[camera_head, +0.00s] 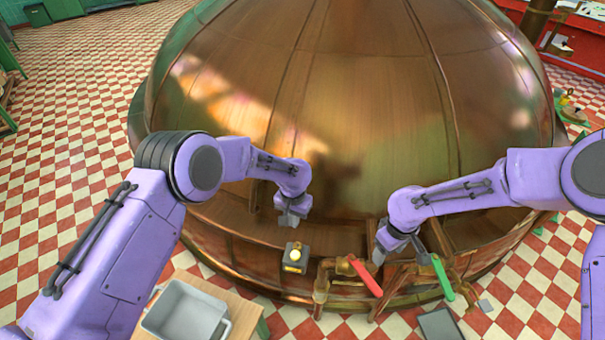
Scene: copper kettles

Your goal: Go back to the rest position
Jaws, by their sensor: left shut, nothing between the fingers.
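My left gripper (289,219) hangs in front of the big copper kettle (330,110), above a small grey box with a yellow button (295,257). It is shut and empty, apart from the box. My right gripper (395,246) is by the copper pipes at the kettle's front, near a red lever (366,278) and a green lever (443,278). Its fingers are small and dark here, and I cannot tell whether they are open or touch anything.
A grey metal bin (187,312) stands on a wooden table (245,312) at the lower left. A dark flat panel (438,325) is at the bottom right. The red and white checkered floor (75,140) is free at the left. A red counter (580,40) stands at the upper right.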

